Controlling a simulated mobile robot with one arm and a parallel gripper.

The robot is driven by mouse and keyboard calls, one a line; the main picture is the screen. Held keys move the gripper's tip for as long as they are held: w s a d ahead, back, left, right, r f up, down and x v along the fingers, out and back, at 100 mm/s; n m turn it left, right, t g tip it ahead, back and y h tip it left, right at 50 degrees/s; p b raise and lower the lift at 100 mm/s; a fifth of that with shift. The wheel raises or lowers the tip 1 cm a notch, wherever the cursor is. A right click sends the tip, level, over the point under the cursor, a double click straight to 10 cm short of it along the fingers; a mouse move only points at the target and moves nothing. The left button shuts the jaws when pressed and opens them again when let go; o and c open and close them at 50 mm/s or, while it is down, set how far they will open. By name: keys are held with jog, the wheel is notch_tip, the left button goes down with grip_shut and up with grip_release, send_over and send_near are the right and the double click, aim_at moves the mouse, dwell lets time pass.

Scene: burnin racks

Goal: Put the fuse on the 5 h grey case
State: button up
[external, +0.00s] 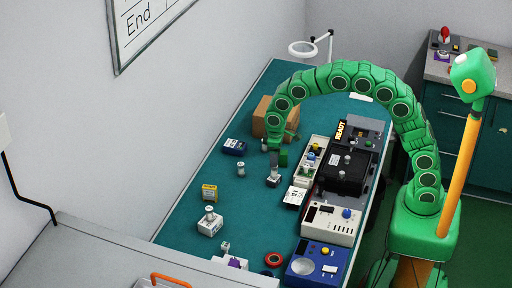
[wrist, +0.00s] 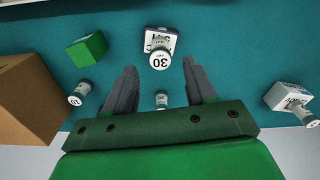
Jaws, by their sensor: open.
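A small white-and-grey fuse (external: 240,168) stands alone on the teal table. It also shows between and beyond my fingertips in the wrist view (wrist: 161,101), apart from both. A grey case (external: 273,181) stands to its right, with a cylinder (wrist: 159,56) marked 30 on or against it. In the wrist view, the case (wrist: 168,38) has a pale labelled face, partly covered and not fully readable. Another small fuse (wrist: 79,93) stands by the cardboard box. My gripper (wrist: 161,90) is open and empty, above the table; in the external view it (external: 276,146) is near the box.
The cardboard box (external: 262,119) and a green block (external: 283,158) are close to my gripper. Equipment (external: 344,172) lines the right side.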

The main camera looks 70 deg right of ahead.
notch_tip(320, 180, up, 4)
jog(key=shift+r, duration=0.1)
jog(key=s+d+r+m, duration=0.15)
jog(key=s+r, duration=0.25)
jog(key=s, duration=0.6)
jog(key=s+d+r+n, duration=0.1)
jog(key=s+d+r, duration=0.2)
jog(key=s, duration=0.7)
jog(key=s+d+f+g, duration=0.1)
jog(key=s, duration=1.1)
jog(key=s+d+f+m, duration=0.1)
jog(key=s, duration=1.1)
jog(key=shift+s+d+g, duration=0.15)
jog(key=shift+d+g, duration=0.15)
jog(key=shift+g, duration=0.1)
